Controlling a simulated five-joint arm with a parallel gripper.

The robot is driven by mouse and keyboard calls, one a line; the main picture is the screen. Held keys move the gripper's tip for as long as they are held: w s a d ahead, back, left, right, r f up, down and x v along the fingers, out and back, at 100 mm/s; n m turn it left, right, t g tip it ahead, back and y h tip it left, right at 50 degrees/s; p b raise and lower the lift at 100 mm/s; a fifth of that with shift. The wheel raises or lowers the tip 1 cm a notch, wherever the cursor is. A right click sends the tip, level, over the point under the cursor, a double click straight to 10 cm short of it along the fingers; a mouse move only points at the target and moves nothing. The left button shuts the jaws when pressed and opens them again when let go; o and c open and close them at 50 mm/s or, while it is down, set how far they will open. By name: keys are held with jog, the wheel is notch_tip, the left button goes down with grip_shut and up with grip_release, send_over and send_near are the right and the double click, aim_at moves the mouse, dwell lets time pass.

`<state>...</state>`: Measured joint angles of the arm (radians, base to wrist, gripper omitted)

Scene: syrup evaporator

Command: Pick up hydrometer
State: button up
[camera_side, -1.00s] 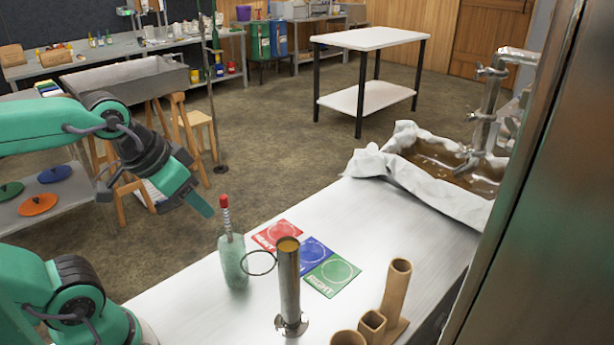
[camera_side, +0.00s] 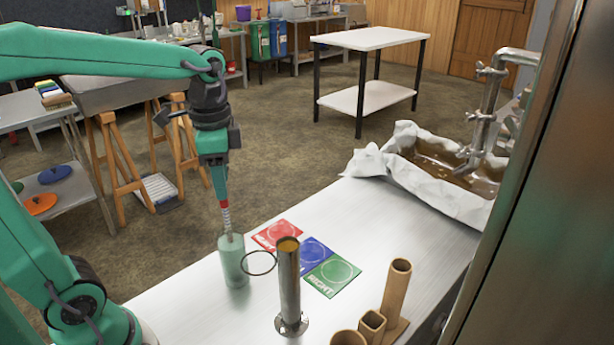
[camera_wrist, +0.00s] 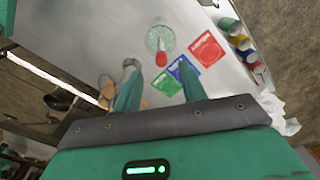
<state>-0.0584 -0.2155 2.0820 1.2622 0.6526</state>
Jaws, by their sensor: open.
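The hydrometer (camera_side: 226,217), with a red tip and striped stem, stands upright in a pale green glass jar (camera_side: 236,266) on the metal bench. In the wrist view its red tip (camera_wrist: 161,58) shows between the fingers, with the jar (camera_wrist: 159,38) around its lower part. My gripper (camera_side: 221,198) points down at the top of the hydrometer. In the wrist view the two fingers (camera_wrist: 157,68) are apart, one on each side of the red tip. I cannot tell whether either finger touches it.
A metal cylinder (camera_side: 289,280) with a ring on its side stands just right of the jar. Red (camera_side: 276,234), blue (camera_side: 311,255) and green (camera_side: 332,276) cards lie behind it. Brown tube holders (camera_side: 397,290) stand at the front right. A syrup pan (camera_side: 425,196) is at the back right.

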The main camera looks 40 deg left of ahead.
aim_at(225, 207)
jog(key=shift+w, duration=0.1)
jog(key=shift+f, duration=1.35)
jog(key=shift+a+f, duration=0.2)
jog(key=shift+f, duration=2.4)
jog(key=c, duration=0.9)
